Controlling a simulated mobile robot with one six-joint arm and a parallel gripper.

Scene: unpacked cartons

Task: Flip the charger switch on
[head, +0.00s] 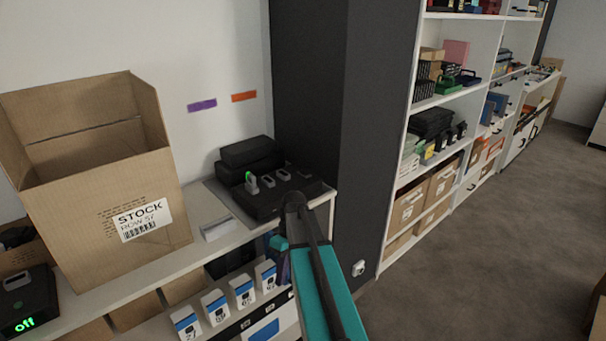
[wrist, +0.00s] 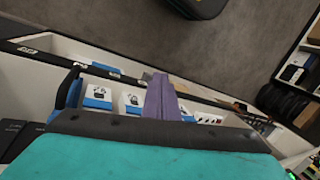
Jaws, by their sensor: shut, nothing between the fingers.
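A black box with a green lit "off" readout (head: 25,312) stands at the far left of the head view, cut by the frame edge. A small grey piece, perhaps its switch (head: 17,282), shows on its top. A black charger tray (head: 262,207) with several small grey devices lies on the white shelf top; one device shows a green light. I cannot tell which unit the switch belongs to. My gripper (head: 283,264) is partly hidden by my arm, in front of the shelf edge below the tray. Its purple fingers (wrist: 161,98) are shut and empty in the wrist view.
A large open carton (head: 100,185) marked STOCK stands between the "off" box and the tray. Blue-and-white boxes (head: 215,306) fill the shelf below. A dark pillar (head: 310,100) rises behind the tray. Open floor (head: 470,250) lies to the right.

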